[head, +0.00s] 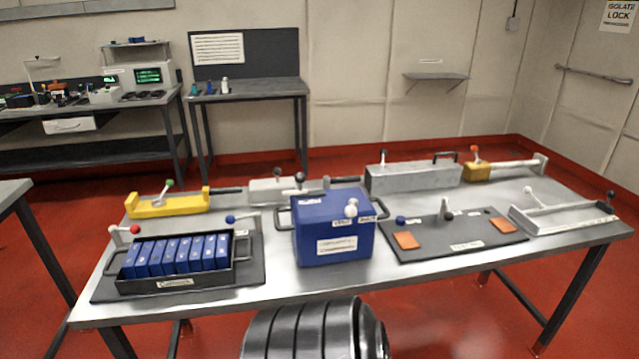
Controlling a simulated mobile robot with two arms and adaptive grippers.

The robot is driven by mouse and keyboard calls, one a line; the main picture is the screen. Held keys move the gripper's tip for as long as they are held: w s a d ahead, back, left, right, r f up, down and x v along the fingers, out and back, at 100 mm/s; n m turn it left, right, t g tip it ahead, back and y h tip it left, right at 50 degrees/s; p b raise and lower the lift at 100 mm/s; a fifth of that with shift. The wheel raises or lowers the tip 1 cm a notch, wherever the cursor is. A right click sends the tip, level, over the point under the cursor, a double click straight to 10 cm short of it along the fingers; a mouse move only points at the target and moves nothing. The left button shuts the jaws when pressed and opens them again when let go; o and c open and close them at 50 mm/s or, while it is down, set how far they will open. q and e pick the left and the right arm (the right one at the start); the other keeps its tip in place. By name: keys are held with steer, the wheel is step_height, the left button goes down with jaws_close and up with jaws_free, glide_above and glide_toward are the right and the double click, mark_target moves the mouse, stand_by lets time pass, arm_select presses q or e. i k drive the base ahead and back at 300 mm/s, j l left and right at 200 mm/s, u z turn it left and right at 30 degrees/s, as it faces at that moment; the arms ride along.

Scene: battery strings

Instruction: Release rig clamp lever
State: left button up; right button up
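A dark flat plate (425,245) lies on the right half of the steel table. It carries two orange pads, a short upright grey lever (446,212) near its middle, and a blue knob (401,219) at its left. A label is on its front edge, too small to read surely. Other levers stand nearby: one with a red knob (135,229) and one with a blue knob (231,219) by the black tray, and a white-knobbed one (351,208) at the blue box. I cannot tell which one is the rig clamp lever. Neither of my grippers is in view.
A blue handled box (333,228) stands mid-table. A black tray (172,285) of blue cells is at left. A yellow fixture (168,206), a grey box (412,178) and a silver channel (566,218) line the back and right. Bare table lies along the front edge.

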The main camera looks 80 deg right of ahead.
mark_target(449, 217)
steer(key=k+j+z, duration=0.15)
steer(key=z, duration=3.3)
